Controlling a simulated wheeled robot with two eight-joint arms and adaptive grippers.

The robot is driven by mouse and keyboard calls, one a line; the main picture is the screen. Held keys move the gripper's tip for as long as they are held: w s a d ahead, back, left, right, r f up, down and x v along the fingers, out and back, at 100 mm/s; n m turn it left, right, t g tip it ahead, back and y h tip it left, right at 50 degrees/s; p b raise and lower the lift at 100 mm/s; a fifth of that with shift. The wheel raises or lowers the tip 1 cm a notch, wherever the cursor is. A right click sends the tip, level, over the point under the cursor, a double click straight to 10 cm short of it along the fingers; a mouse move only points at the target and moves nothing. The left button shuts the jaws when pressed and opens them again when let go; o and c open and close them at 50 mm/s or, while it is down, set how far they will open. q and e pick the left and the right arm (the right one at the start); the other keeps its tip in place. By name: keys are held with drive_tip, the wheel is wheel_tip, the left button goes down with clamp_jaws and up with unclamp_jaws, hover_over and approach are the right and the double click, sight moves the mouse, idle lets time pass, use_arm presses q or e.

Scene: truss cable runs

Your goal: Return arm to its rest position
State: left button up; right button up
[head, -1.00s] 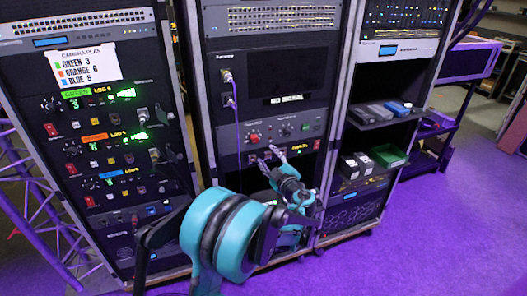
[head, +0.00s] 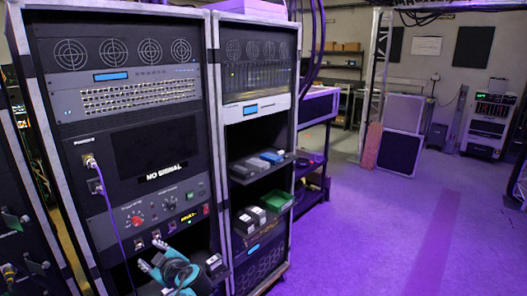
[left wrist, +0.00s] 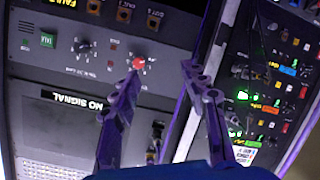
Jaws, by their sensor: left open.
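My left gripper (head: 160,262) shows at the bottom of the head view, teal and grey, in front of the lower part of the middle rack (head: 133,140). In the left wrist view its two purple-lit fingers (left wrist: 167,78) are apart with nothing held between them. Behind them is the panel with a red knob (left wrist: 139,63) and the "NO SIGNAL" screen (left wrist: 70,98), seen upside down. The picture does not settle whether the fingertips touch the panel. Most of my left arm lies below the head view. My right gripper is not in view.
A purple cable (head: 113,222) hangs down the left of the middle rack from a port. To the right, a rack with shelves holds small boxes and a green tray (head: 278,202). Purple-lit floor (head: 390,240) is open farther right. White panels and another rack stand at the back.

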use_arm(q)
drive_tip(key=s+d+f+m+h, duration=0.2)
drive_tip(key=s+d+m, duration=0.3)
drive_tip(key=s, duration=0.3)
drive_tip(key=s+d+f+m+g+h, duration=0.1)
drive_tip(key=s+d+f+m+h, duration=0.2)
drive_tip(key=s+d+m+h, duration=0.2)
drive_tip(key=s+d+f+m+g+h, duration=0.1)
drive_tip(key=s+d+m, duration=0.4)
drive_tip(key=s, duration=0.6)
drive_tip(key=d+f+h, duration=0.1)
drive_tip(key=h, duration=0.1)
drive_tip(key=shift+s+d+f+m+h, duration=0.25)
drive_tip(key=shift+s+d+m+h, duration=0.05)
drive_tip(key=shift+d+h, duration=0.1)
